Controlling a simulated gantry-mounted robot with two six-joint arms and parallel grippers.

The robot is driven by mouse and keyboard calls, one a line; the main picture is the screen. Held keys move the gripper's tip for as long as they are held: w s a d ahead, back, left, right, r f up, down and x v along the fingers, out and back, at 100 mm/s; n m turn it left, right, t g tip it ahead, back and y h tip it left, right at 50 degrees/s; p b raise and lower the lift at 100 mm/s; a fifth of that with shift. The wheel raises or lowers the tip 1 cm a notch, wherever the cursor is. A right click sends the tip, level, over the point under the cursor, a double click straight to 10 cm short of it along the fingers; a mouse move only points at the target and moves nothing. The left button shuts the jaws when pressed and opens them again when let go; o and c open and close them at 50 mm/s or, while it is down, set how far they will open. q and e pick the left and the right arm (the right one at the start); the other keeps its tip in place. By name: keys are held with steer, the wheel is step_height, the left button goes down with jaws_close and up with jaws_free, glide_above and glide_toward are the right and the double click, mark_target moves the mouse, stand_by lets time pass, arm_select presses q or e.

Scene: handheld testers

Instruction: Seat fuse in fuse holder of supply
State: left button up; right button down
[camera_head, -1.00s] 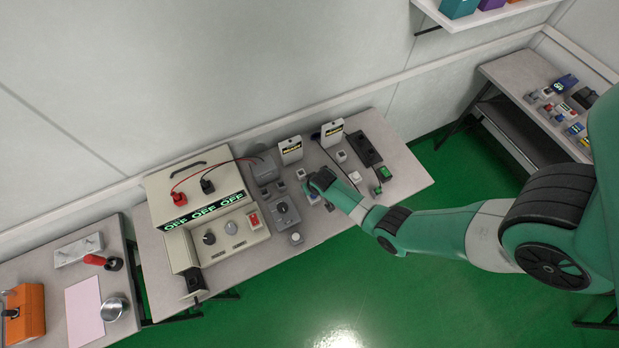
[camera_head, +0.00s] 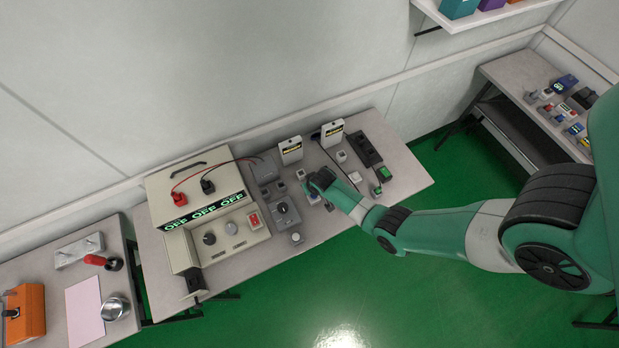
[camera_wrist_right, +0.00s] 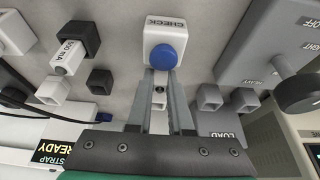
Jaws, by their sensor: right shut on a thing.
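The cream supply (camera_head: 205,215) stands left of centre on the bench, its displays reading OFF. My right gripper (camera_head: 322,180) is low over the bench, right of the supply. The fingertips seem to touch the button. A small white part labelled in mA (camera_wrist_right: 68,57), perhaps a fuse, sits between cube-shaped ends at the left. I cannot pick out the fuse holder. My left gripper is not in view.
A grey unit marked LOAD (camera_wrist_right: 225,127) has two square posts near my right fingers. The green floor (camera_head: 370,270) in front is clear.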

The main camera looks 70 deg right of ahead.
step_height(320, 180, up, 4)
steer(key=p, duration=0.3)
steer(key=shift+f, duration=0.1)
steer(key=s+a+r+p, duration=0.5)
steer(key=s+r+p, duration=0.4)
steer(key=s, duration=0.4)
steer(key=shift+p, duration=0.6)
